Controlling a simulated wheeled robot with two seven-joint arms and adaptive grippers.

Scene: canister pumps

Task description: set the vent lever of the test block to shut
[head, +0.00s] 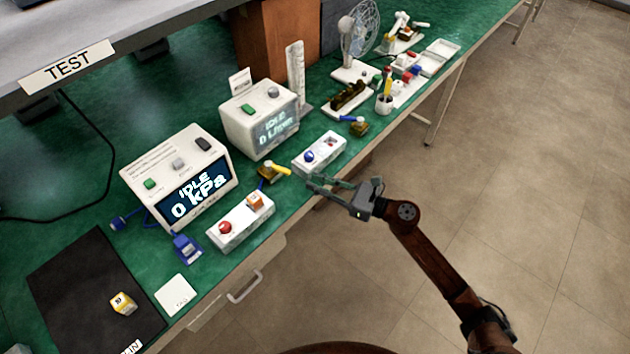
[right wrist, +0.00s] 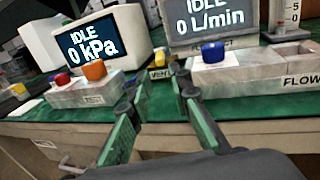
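A small brass block with a yellow lever (head: 278,168) stands at the table's front edge, between the two white trays. In the right wrist view, a yellow piece with a VENT label (right wrist: 158,74) shows between and beyond my fingertips, partly cut off by them. The lever's exact setting is too small to tell. My right gripper (head: 318,185) is open and empty, just right of the yellow lever and apart from it. In the right wrist view, its two green-padded fingers (right wrist: 156,98) are spread. My left gripper is not in view.
A kPa display box (head: 180,172) and an L/min display box (head: 262,118) stand behind. A white tray with red and orange caps (head: 240,225) and another with a blue cap (head: 320,155) flank the lever. A blue-levered brass valve (head: 356,126) sits farther right.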

